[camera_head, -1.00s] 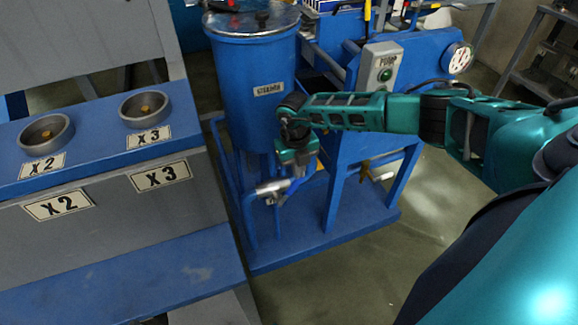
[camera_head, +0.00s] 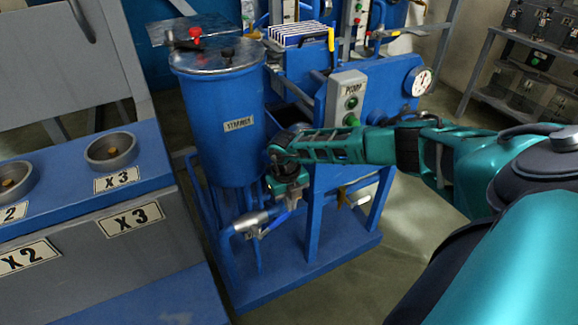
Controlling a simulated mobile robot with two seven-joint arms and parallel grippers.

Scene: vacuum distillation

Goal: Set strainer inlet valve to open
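The blue strainer tank (camera_head: 222,140), with a label on its front and a metal lid, stands left of centre in the head view. Below it is a silver valve body on a pipe (camera_head: 248,222), with a blue lever handle (camera_head: 276,223) slanting down to the left. Which valve this is cannot be read. My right gripper (camera_head: 284,196) points down just above the blue handle. Its fingertips are small and dark, so I cannot tell whether they touch the handle or are open. My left gripper is not in view.
A blue panel with a PUMP button box (camera_head: 346,98) and a round gauge (camera_head: 418,81) stands behind my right arm. A bench with X2 and X3 cups (camera_head: 110,150) is at the left. Open floor (camera_head: 425,225) lies right of the blue frame.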

